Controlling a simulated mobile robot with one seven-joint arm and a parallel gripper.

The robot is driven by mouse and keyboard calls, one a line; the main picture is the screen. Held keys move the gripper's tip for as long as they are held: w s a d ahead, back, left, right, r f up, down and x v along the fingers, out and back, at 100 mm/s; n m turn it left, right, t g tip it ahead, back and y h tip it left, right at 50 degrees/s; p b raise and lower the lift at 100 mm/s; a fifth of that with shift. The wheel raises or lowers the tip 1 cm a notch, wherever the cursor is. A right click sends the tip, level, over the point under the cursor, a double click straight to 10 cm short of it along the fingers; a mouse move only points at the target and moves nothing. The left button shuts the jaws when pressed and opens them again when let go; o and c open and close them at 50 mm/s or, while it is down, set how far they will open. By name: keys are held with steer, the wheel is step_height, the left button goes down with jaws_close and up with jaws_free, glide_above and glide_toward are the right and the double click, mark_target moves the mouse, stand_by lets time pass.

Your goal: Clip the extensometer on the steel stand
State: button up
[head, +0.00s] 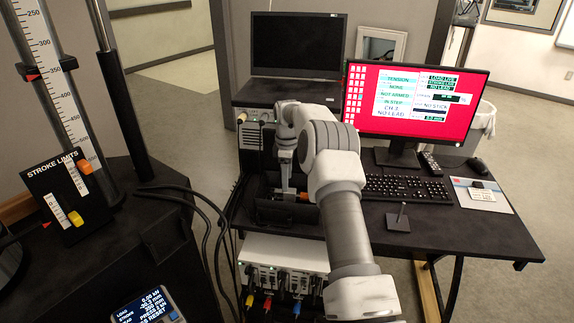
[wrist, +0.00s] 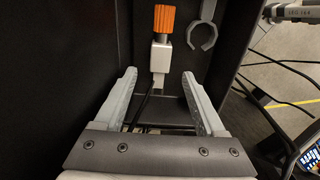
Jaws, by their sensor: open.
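My gripper (wrist: 158,76) is open in the wrist view, its two grey fingers apart. A small silver block with a ribbed orange knob (wrist: 163,20) shows just beyond and between the fingertips; it looks like the extensometer, with a dark cable below it. No finger visibly touches it. In the head view my gripper (head: 288,186) reaches down into a black open box (head: 290,214), and a bit of orange (head: 304,196) shows beside it. A small dark plate with a thin upright post (head: 399,218) stands on the desk; I cannot tell if it is the steel stand.
A grey open hook (wrist: 205,38) hangs on the box wall. Box walls rise close on both sides of my gripper. A keyboard (head: 405,188) and a red-screened monitor (head: 414,102) stand to the right. A white unit with coloured plugs (head: 285,266) is in front. Black cables run at left.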

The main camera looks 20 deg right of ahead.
step_height(320, 180, down, 6)
stand_by(0.5)
jaws_close()
steer(key=c, duration=0.8)
jaws_free()
jaws_close()
step_height(320, 180, up, 14)
steer(key=p, duration=0.8)
